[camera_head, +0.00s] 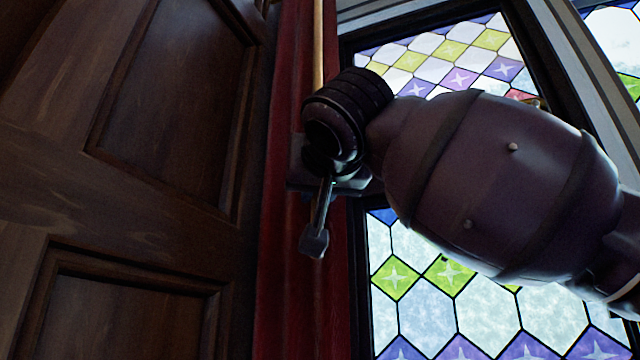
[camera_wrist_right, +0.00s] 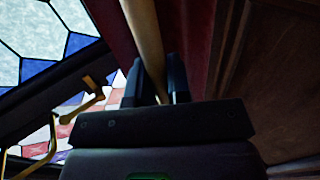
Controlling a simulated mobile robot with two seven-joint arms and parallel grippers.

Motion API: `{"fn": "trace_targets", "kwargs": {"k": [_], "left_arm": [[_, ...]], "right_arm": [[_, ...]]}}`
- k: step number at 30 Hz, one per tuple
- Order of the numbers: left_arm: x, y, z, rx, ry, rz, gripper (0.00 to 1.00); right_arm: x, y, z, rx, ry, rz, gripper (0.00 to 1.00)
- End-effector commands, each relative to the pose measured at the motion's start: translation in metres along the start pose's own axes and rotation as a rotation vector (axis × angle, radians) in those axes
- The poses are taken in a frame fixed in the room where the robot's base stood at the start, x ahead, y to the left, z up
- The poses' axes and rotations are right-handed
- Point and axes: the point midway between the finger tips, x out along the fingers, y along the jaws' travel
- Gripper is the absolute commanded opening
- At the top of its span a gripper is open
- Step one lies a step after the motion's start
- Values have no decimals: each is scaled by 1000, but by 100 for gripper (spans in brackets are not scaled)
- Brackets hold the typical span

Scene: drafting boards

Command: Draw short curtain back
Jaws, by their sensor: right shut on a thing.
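The dark red curtain (camera_head: 285,250) hangs as a narrow vertical strip between wood panelling and a stained-glass window. It also shows in the right wrist view (camera_wrist_right: 193,45). A pale wooden rod (camera_head: 318,45) runs down in front of the curtain. My right gripper (camera_head: 318,215) is at the curtain, with its arm coming in from the right across the window. In the right wrist view the rod (camera_wrist_right: 147,40) passes between the two dark fingers of my right gripper (camera_wrist_right: 156,85), which are shut on it. The rod's lower part is hidden by the gripper. My left gripper is not in view.
Dark wood panelling (camera_head: 170,110) fills the left side, close to the curtain. The stained-glass window (camera_head: 430,320) in its dark frame lies behind my right arm. A brass fitting (camera_wrist_right: 88,98) shows at the window in the right wrist view.

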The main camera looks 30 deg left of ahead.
Motion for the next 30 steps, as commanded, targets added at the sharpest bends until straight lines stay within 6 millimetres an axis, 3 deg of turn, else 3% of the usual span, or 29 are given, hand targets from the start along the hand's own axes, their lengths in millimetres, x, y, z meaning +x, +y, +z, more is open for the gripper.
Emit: {"fn": "trace_targets", "kwargs": {"k": [2,3,8,20,30], "left_arm": [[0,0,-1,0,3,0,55],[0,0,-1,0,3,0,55],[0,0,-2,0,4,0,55],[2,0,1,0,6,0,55],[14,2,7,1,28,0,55]], "right_arm": [[0,-1,0,-1,1,-1,0],[0,0,0,-1,1,-1,19],[0,0,0,0,1,-1,42],[-8,0,1,0,2,-1,42],[-66,0,2,-1,3,-2,42]]}}
